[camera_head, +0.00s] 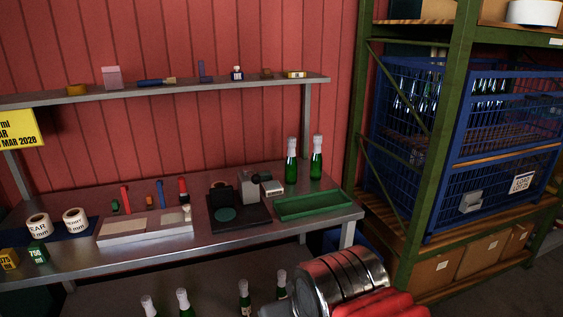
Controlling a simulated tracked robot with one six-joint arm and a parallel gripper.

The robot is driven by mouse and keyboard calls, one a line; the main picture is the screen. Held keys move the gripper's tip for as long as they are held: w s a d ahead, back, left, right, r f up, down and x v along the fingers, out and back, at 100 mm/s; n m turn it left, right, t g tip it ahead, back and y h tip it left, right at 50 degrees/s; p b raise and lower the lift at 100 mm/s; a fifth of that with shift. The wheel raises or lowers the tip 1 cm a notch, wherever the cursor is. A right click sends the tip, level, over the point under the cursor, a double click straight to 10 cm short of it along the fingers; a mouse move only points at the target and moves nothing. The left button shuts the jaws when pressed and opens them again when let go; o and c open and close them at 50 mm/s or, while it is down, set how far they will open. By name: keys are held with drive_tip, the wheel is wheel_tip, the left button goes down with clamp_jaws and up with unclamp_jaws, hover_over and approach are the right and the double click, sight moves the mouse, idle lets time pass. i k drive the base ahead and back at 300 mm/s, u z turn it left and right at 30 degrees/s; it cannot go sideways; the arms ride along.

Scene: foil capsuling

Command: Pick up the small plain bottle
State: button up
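Two green bottles with pale silvery tops stand upright at the back right of the bench: a left one (291,160) and a right one (316,158). Below the bench front stand several dark green bottles with pale tops, among them one at the middle (244,298) and one further left (184,303). I cannot tell which bottle is the small plain one. My silver and red arm enters at the bottom right. A grey part of my gripper (276,311) shows at the bottom edge, near the lower bottles; its fingers are not visible.
On the bench (183,246) are a green tray (312,206), a black-based device (238,213), a pale board (145,227) and label rolls (38,226). A shelf (200,91) holds small items above. A green rack with a blue wire crate (400,110) stands right.

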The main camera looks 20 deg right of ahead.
sight(291, 163)
drive_tip(key=u, duration=0.05)
drive_tip(key=i, duration=1.3)
